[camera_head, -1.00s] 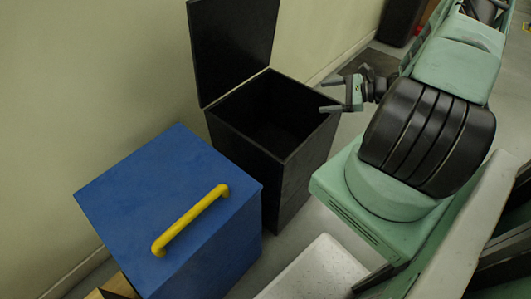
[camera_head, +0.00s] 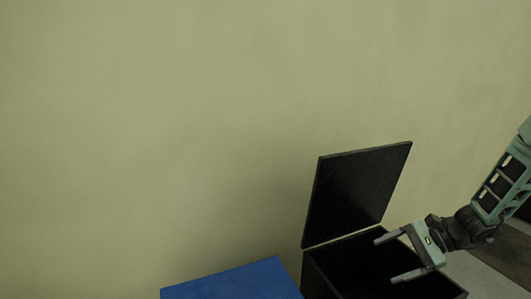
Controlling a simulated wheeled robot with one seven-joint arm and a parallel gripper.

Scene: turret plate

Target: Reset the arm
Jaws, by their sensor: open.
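My gripper (camera_head: 390,258) is at the lower right of the head view. Its two fingers are apart, point to the left, and hold nothing. It is over the right part of the black bin (camera_head: 315,272) in the picture. I cannot tell its exact height above the bin. My arm reaches in from the right edge. The bin's black lid (camera_head: 358,192) stands open, raised at the back near the wall. The lower part of the bin is cut off by the frame.
A blue box (camera_head: 235,284) is left of the bin, with only part of its top in view. A plain pale wall (camera_head: 180,120) fills most of the view behind them. Some grey floor (camera_head: 485,280) shows at the lower right.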

